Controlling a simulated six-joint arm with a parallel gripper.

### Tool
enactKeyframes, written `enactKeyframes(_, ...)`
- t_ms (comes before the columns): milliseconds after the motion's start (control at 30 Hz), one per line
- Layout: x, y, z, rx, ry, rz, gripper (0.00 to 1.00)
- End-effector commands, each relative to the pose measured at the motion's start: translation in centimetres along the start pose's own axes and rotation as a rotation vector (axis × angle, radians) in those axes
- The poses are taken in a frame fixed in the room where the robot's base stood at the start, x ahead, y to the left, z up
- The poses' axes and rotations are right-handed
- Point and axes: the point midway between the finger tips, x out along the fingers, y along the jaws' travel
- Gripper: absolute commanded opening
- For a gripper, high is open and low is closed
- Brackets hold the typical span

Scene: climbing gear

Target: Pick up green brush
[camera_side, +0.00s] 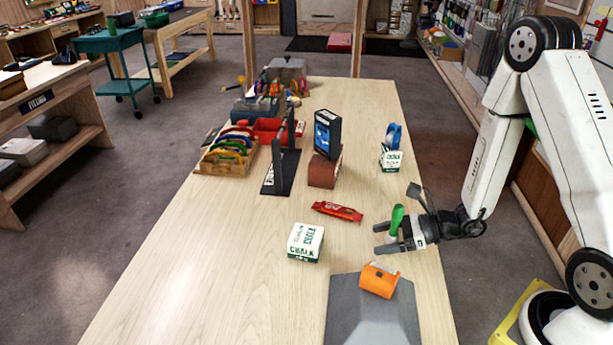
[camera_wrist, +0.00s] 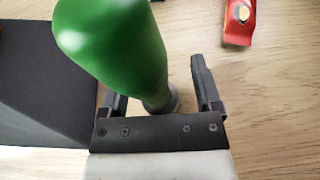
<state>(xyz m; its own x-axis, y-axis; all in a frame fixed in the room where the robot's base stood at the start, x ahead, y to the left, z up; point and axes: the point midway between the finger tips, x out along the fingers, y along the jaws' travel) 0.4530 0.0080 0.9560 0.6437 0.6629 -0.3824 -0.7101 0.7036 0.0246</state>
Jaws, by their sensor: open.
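The green brush (camera_side: 396,219) stands with its green handle upward at the right side of the wooden table. My gripper (camera_side: 378,240) is low beside it, pointing left, with its jaws open. In the wrist view the brush's thick green handle (camera_wrist: 118,45) fills the upper middle and narrows to a grey collar. It reaches down toward the space between the two black fingers of my gripper (camera_wrist: 155,85). The lower end of the brush is hidden behind the gripper. I cannot tell whether the fingers touch it.
A red packet (camera_side: 337,211) lies left of the brush. A white chalk box (camera_side: 306,242) stands farther left. An orange roll (camera_side: 379,280) sits on a grey block (camera_side: 366,315) in front. Another chalk box (camera_side: 391,160) stands behind. The table's right edge is close.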

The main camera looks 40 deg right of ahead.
Motion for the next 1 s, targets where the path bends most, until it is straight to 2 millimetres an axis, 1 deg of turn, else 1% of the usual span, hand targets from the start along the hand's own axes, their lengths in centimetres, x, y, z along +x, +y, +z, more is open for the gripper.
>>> enactKeyframes(333,-0.02,0.00,-0.01,0.000,0.000,0.000,0.82)
enactKeyframes(367,-0.02,0.00,-0.01,0.000,0.000,0.000,0.78)
enactKeyframes(400,-0.02,0.00,-0.01,0.000,0.000,0.000,0.66)
enactKeyframes(467,-0.02,0.00,-0.01,0.000,0.000,0.000,0.47)
enactKeyframes(500,-0.02,0.00,-0.01,0.000,0.000,0.000,0.34)
enactKeyframes(567,-0.03,0.01,-0.01,0.000,0.000,0.000,0.15)
enactKeyframes(600,-0.03,0.01,-0.01,0.000,0.000,0.000,0.02)
enactKeyframes(633,-0.03,0.01,-0.01,0.000,0.000,0.000,0.00)
enactKeyframes(1000,-0.07,0.00,0.10,0.000,0.000,0.000,0.00)
